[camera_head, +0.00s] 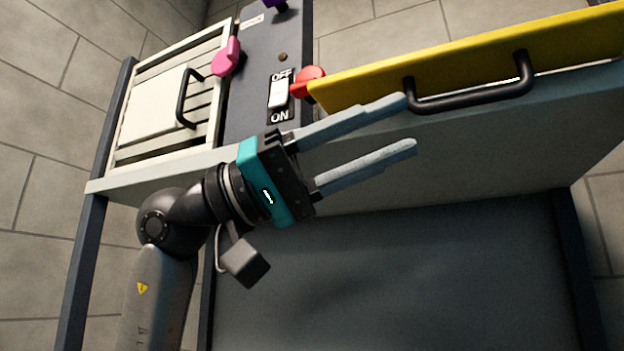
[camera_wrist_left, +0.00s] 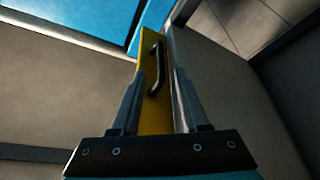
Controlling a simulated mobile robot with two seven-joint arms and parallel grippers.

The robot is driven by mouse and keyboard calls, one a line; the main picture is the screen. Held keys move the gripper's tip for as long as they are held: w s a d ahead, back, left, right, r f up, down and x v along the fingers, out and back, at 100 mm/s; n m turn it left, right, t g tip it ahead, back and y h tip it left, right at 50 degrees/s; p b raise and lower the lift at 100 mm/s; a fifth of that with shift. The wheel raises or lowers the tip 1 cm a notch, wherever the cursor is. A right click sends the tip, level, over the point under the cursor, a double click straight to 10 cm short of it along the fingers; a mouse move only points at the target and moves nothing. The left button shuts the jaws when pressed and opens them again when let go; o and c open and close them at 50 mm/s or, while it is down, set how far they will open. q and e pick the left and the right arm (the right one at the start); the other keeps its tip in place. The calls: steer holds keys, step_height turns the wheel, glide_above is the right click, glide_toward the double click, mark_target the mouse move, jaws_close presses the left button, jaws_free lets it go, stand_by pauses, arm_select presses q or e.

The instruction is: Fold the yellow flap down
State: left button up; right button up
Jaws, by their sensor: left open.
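The yellow flap (camera_head: 470,65) is at the upper right of the head view, a long panel with a black bar handle (camera_head: 470,101) along its near edge. My left gripper (camera_head: 410,123) is open and empty, its two fingers pointing right toward the left end of the handle. In the head view the upper fingertip overlaps the handle's left end; I cannot tell whether they touch. In the left wrist view the yellow flap (camera_wrist_left: 157,80) and handle (camera_wrist_left: 155,66) show between the fingers (camera_wrist_left: 155,75), beyond them. My right gripper is not in view.
Left of the flap are a red knob (camera_head: 308,80), a white OFF/ON switch (camera_head: 279,93) and a pink knob (camera_head: 228,57) on a dark panel. A white slatted frame holds a cream door (camera_head: 153,104) with a black handle. Below the bench edge the space looks open.

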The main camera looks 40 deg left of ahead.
arm_select(q)
steer(key=b+v, duration=0.1)
steer(key=v, duration=0.5)
steer(key=shift+s+a+b, duration=0.2)
steer(key=shift+a+b, duration=0.15)
steer(key=shift+b, duration=0.05)
steer(key=shift+f, duration=0.15)
